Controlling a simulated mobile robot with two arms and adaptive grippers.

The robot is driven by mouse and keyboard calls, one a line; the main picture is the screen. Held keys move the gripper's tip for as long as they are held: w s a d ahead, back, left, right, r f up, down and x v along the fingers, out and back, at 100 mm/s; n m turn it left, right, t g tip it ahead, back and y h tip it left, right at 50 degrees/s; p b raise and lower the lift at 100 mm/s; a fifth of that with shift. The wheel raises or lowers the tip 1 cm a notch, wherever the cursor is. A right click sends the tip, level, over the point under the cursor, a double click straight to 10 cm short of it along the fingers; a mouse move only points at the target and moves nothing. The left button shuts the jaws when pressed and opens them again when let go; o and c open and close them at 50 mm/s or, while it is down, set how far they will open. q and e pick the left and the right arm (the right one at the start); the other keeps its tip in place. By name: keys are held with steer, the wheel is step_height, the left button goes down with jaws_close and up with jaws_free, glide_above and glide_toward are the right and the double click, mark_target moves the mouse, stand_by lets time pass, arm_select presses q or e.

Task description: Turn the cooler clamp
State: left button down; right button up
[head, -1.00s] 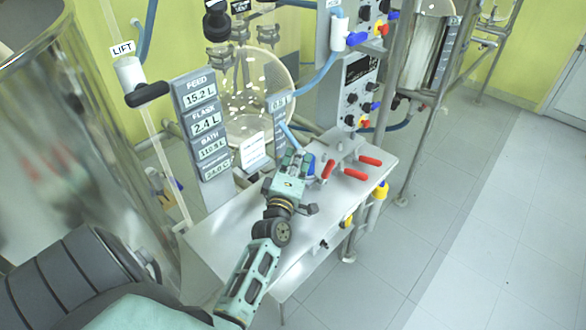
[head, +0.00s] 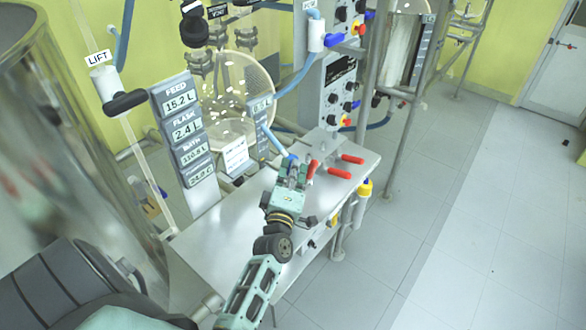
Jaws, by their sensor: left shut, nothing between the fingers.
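My left gripper (head: 293,167) reaches over the metal bench, its fingers pointing away from me. It is shut, with nothing held. Its tips are beside a blue hose fitting (head: 291,157) and just left of an upright red handle (head: 312,169). I cannot tell whether they touch either. Two more red handles, a front one (head: 339,173) and a rear one (head: 352,159), lie to the right on a grey metal valve block (head: 325,143). No part is labelled as the cooler clamp, so I cannot tell which it is. My right gripper is not in view.
The steel bench (head: 220,240) is mostly clear in front. A column of displays (head: 182,127) stands at left, by the LIFT handle (head: 125,101). A glass vessel (head: 235,90) and control panel (head: 338,95) stand behind. Yellow-capped valves (head: 365,188) hang at the bench's right edge. Floor at right is free.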

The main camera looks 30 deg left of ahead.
arm_select(q)
steer(key=shift+d+m, duration=0.25)
steer(key=shift+m, duration=0.05)
steer(key=shift+d+m+t+b, duration=0.55)
steer(key=shift+m+t+b, duration=0.05)
steer(key=shift+m+b, duration=0.3)
steer(key=shift+s+d, duration=0.1)
steer(key=shift+d, duration=0.95)
steer(key=shift+f, duration=0.1)
